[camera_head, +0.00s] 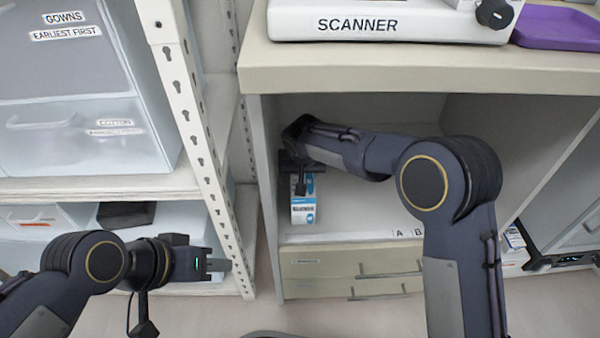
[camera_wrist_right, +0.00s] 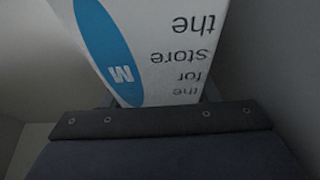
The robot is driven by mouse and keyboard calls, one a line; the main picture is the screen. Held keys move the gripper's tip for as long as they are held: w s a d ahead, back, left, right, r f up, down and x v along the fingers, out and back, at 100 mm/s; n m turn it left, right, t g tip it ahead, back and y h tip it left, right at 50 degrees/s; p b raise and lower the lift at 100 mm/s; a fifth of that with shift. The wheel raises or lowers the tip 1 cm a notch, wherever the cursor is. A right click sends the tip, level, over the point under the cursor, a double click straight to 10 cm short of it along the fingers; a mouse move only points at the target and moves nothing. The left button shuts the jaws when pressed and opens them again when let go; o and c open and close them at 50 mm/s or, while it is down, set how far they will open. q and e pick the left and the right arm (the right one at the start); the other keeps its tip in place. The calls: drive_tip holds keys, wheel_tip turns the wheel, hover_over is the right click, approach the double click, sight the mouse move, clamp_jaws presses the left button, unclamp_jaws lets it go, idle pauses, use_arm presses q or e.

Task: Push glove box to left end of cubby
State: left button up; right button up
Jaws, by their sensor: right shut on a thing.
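The glove box (camera_head: 304,205) is a small white box with blue print, standing upright inside the cubby (camera_head: 375,205) close to its left wall. My right gripper (camera_head: 300,172) reaches in from the right and is shut on the box; the gripper and forearm hide its upper part. In the right wrist view the box (camera_wrist_right: 160,50) fills the space between the finger edges, showing a blue oval and printed words.
The cubby floor right of the box is bare, with a strip marked A B (camera_head: 408,233) at the front. A scanner (camera_head: 390,22) and a purple tray (camera_head: 558,28) stand on top. Drawers (camera_head: 345,268) lie below. A perforated shelf post (camera_head: 200,140) stands left.

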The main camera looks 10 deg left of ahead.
drive_tip(key=o, duration=1.3)
drive_tip(key=p+v, duration=0.3)
drive_tip(key=v, duration=0.3)
drive_tip(key=shift+s+r, duration=0.1)
drive_tip(key=shift+r, duration=0.2)
drive_tip(key=shift+s+d+r, duration=0.1)
drive_tip(key=shift+s+r, duration=0.2)
drive_tip(key=shift+r, duration=0.2)
